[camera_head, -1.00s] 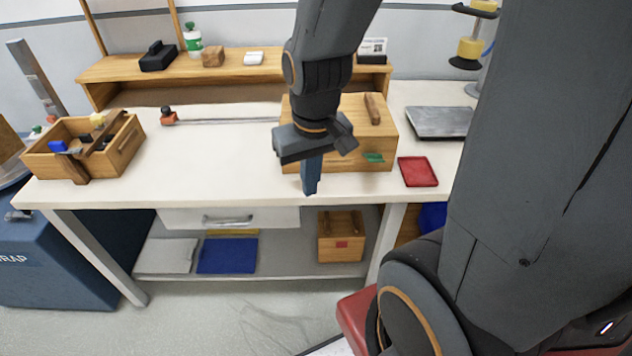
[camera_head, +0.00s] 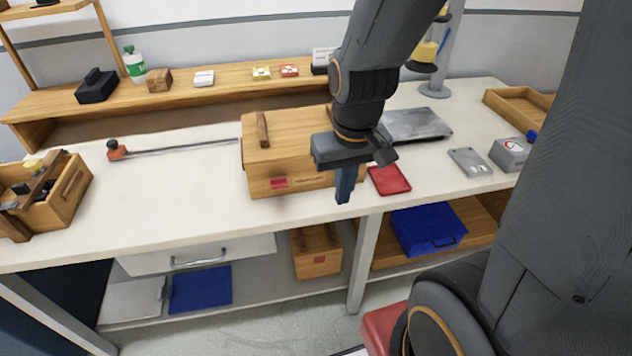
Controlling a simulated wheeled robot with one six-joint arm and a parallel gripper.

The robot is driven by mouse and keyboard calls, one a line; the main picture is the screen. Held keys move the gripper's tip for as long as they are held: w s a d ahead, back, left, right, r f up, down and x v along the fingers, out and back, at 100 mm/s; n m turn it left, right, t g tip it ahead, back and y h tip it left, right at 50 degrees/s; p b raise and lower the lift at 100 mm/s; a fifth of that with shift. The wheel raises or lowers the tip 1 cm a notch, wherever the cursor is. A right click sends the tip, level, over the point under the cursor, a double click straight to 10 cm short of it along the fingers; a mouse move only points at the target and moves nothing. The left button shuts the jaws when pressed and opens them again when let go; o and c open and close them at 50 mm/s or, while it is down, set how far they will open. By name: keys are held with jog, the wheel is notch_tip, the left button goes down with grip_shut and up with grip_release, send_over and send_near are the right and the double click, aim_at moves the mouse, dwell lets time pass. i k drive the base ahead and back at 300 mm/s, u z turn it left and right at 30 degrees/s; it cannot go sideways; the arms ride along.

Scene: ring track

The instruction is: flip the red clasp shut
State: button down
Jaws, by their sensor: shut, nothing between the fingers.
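A wooden box (camera_head: 218,180) with a lid stands on the white workbench. The red clasp (camera_head: 279,183) is on the left part of its front face; it is too small to tell whether it is flipped up or down. My gripper (camera_head: 343,198) is shut and empty, pointing down in front of the box's right end. It is to the right of the red clasp and apart from it. My gripper and wrist hide the box's right front part.
A red tray (camera_head: 389,180) lies right of my gripper. A wooden tool caddy (camera_head: 72,190) stands at the left, and a grey metal plate (camera_head: 420,124) lies behind. Another wooden box (camera_head: 302,262) stands on the shelf below. The bench left of the box is mostly clear.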

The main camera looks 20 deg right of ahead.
aim_at(276, 183)
jog(key=z, duration=0.55)
jog(key=k, duration=1)
jog(key=u, duration=1.55)
jog(key=i, duration=0.5)
jog(key=z, duration=0.1)
